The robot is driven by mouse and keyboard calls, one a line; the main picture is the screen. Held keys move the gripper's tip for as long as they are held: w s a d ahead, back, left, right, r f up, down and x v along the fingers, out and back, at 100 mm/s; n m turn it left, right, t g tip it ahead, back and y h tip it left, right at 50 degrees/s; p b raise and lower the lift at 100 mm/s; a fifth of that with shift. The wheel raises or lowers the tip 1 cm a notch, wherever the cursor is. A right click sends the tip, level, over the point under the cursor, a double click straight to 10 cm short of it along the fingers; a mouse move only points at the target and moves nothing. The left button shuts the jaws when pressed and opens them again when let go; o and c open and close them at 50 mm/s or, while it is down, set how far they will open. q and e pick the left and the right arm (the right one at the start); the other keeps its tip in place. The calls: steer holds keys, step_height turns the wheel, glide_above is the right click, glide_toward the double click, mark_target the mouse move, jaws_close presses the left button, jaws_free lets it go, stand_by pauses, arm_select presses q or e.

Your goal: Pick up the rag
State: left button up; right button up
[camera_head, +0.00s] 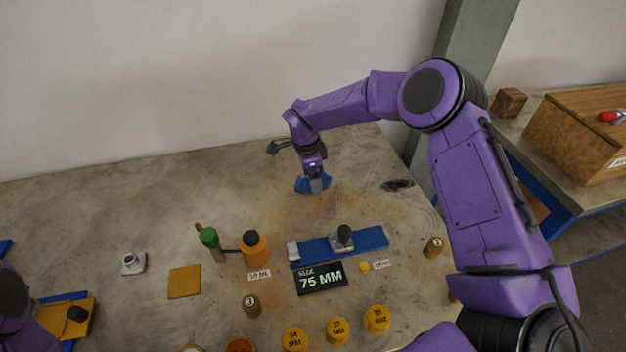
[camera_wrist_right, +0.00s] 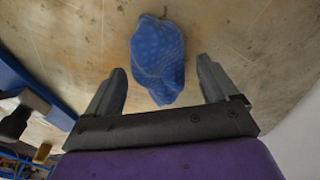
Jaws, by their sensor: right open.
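The rag (camera_head: 304,184) is a crumpled blue cloth on the table toward the back, below my right gripper (camera_head: 315,182). In the right wrist view the rag (camera_wrist_right: 158,58) lies between and just beyond the two fingertips of the right gripper (camera_wrist_right: 160,78). The fingers are apart, with a gap on each side of the rag, and nothing is held. In the head view the gripper hides part of the rag. My left arm shows only in part at the lower left edge; its gripper is not clearly seen.
A blue vise-like rail (camera_head: 370,239) and a "75 MM" sign (camera_head: 320,279) stand in front of the rag. An orange bottle (camera_head: 254,247) and a green-topped bottle (camera_head: 209,238) are to the left. Yellow weights (camera_head: 377,319) line the front. The table around the rag is mostly clear.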

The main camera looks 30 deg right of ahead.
steer(key=c, duration=1.2)
steer(key=shift+o, duration=0.2)
steer(key=shift+r, duration=0.1)
steer(key=shift+r, duration=0.25)
step_height(320, 180, up, 2)
steer(key=shift+r, duration=0.25)
steer(key=s+a+r+b, duration=0.3)
steer(key=s+a+r, duration=0.2)
steer(key=s+r, duration=0.5)
steer(key=s, duration=0.3)
steer(key=shift+s+d, duration=0.1)
